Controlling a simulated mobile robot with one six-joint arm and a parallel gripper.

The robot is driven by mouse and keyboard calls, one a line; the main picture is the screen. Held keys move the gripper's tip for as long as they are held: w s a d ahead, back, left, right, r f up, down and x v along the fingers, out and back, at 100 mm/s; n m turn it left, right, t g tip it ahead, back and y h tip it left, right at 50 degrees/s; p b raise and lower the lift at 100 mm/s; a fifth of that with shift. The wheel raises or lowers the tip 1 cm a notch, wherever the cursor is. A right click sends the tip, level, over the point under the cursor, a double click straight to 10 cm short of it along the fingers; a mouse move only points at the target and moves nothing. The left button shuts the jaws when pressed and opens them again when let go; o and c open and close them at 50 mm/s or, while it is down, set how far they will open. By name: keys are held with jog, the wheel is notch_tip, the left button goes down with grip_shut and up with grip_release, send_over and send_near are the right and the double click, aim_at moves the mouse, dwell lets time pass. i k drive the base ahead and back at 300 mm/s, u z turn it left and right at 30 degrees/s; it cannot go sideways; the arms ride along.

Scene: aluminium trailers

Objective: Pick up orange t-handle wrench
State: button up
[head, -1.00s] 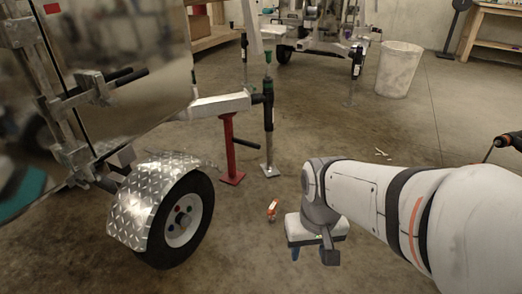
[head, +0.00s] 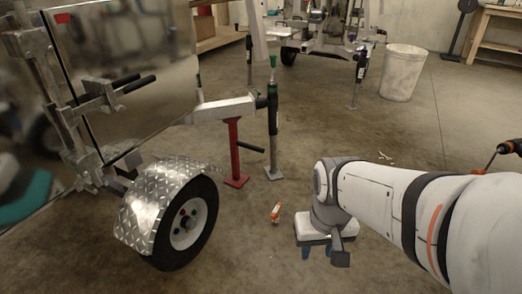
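An orange and black tool (head: 510,147) with a thin dark shaft pointing down-left shows at the right edge of the head view. It looks like a T-handle wrench but is partly cut off by the frame. A small orange and white object (head: 276,212) lies on the floor left of my gripper; it is too small to identify.
An aluminium trailer with a diamond-plate fender (head: 150,205) and black tyre (head: 207,222) stands at left. A red stand (head: 234,150) and a jack leg (head: 273,135) support its tongue. A white bin (head: 402,72) and a wooden bench (head: 490,30) are behind. The middle floor is mostly clear.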

aim_at(275, 216)
jog(key=z, duration=0.35)
jog(key=k, duration=1.05)
jog(key=z, duration=0.8)
jog(key=i, duration=1.8)
jog(key=u, duration=1.3)
jog(key=i, duration=0.85)
jog(key=u, duration=0.5)
jog(key=k, duration=0.85)
jog(key=u, duration=0.15)
jog(key=i, duration=0.85)
jog(key=z, duration=0.05)
